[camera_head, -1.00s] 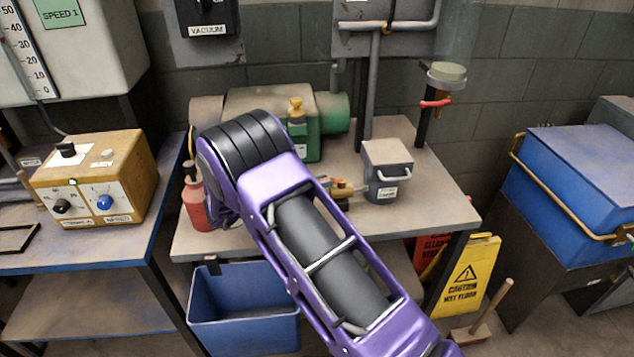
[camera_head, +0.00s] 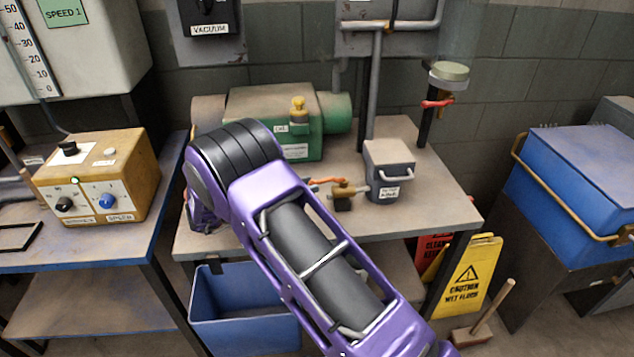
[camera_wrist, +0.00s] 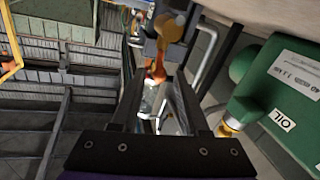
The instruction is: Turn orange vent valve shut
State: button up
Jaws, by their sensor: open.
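The orange vent valve handle (camera_head: 326,181) sticks out to the left of a small brass valve body (camera_head: 344,191) on the bench, just left of a grey box. In the wrist view the orange handle (camera_wrist: 157,68) lies ahead, in line with the gap between my fingertips, with the brass body (camera_wrist: 170,27) beyond it. My gripper (camera_wrist: 157,88) is open, with its two dark fingers either side of the gap. I cannot tell whether the handle is between the tips or just past them.
The grey box (camera_head: 389,170) with a handle stands right of the valve, joined to it by a pipe. A green pump (camera_head: 318,140) stands behind; its OIL-labelled body (camera_wrist: 290,95) is close on the right in the wrist view. A blue bin (camera_head: 245,315) is below the bench.

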jog(key=v, duration=1.3)
jog(key=shift+s+a, duration=0.1)
jog(key=shift+a, duration=0.05)
jog(key=shift+c, duration=0.3)
